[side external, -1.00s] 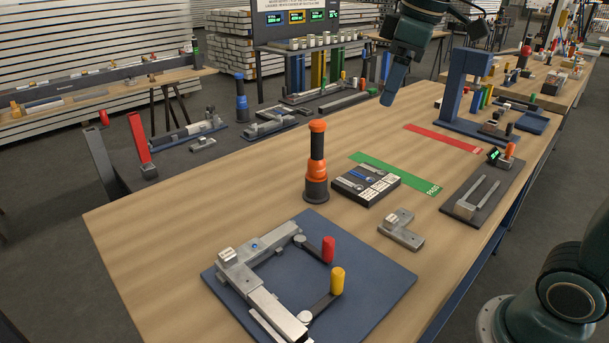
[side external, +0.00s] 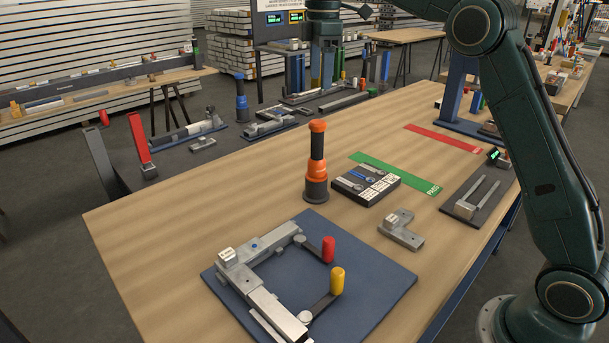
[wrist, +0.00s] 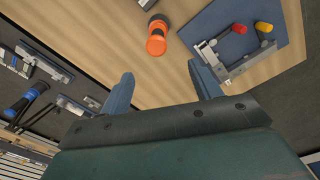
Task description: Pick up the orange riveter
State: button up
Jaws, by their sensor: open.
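The orange riveter (side external: 316,165) stands upright on the wooden workbench, with an orange top, a black grip, an orange collar and a dark base. In the wrist view the riveter (wrist: 157,40) appears beyond the fingertips, between their lines. My gripper (side external: 322,75) is high in the side view, above and behind the riveter, pointing down and apart from it. In the wrist view my gripper (wrist: 164,82) shows two blue fingers spread wide with nothing between them.
A blue fixture plate (side external: 370,285) with red and yellow handled clamps lies in front of the riveter. A blue tool (side external: 242,100) stands on the dark bench behind.

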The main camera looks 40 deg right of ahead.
aim_at(318, 121)
jog(key=shift+w+d+f, duration=0.1)
jog(key=shift+w+f, duration=0.3)
jog(key=shift+w, duration=0.1)
jog(key=shift+f, duration=0.15)
jog(key=shift+f, duration=4.15)
jog(key=shift+f, duration=0.1)
jog(key=shift+f, duration=2.5)
jog(key=c, duration=1.1)
